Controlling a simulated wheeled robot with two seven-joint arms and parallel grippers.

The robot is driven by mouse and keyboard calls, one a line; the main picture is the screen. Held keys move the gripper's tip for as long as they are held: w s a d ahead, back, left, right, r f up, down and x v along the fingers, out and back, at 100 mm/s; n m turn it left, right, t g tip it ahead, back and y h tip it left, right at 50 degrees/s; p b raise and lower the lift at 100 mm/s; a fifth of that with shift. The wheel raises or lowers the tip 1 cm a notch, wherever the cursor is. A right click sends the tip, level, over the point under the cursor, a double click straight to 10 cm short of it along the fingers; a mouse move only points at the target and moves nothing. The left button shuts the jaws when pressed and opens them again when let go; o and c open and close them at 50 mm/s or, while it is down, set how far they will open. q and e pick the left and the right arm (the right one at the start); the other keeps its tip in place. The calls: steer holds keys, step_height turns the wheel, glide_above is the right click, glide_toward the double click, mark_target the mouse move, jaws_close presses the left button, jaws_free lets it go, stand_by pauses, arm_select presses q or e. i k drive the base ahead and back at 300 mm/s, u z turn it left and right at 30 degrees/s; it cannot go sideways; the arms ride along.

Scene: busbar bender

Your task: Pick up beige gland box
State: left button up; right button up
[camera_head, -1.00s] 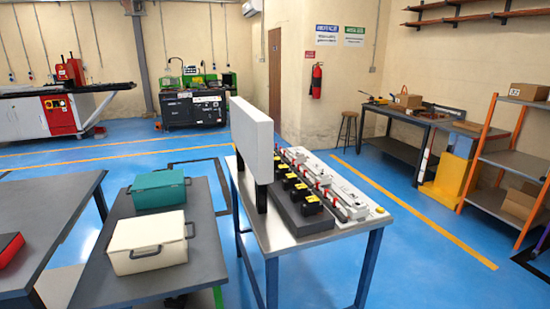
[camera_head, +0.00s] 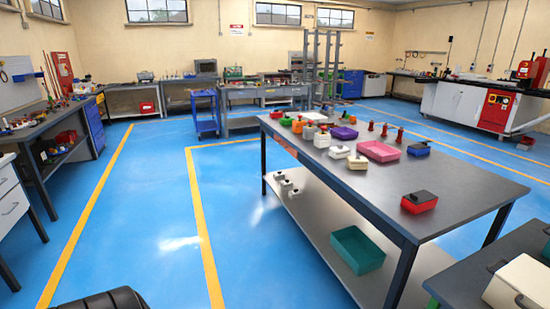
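Two beige boxes are in view, and I cannot tell which one is the gland box. A small beige box (camera_head: 357,162) with a lighter top sits on the long grey table (camera_head: 440,194), between a white box and a pink tray. A larger cream box (camera_head: 520,283) with dark handles sits on another dark table at the lower right and is cut off by the picture edge. Neither of my grippers is in view. Nothing is seen touching either box.
A red box (camera_head: 419,201) with a black top stands near the table's front edge. A pink tray (camera_head: 378,151) and several coloured boxes stand behind. A teal tray (camera_head: 357,249) lies on the lower shelf. Blue floor (camera_head: 155,210) left of the table is clear.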

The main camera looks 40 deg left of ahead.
mark_target(359, 163)
steer(key=u, duration=1)
steer(key=i, duration=0.95)
steer(key=z, duration=0.7)
steer(key=i, duration=0.65)
steer(key=z, duration=0.55)
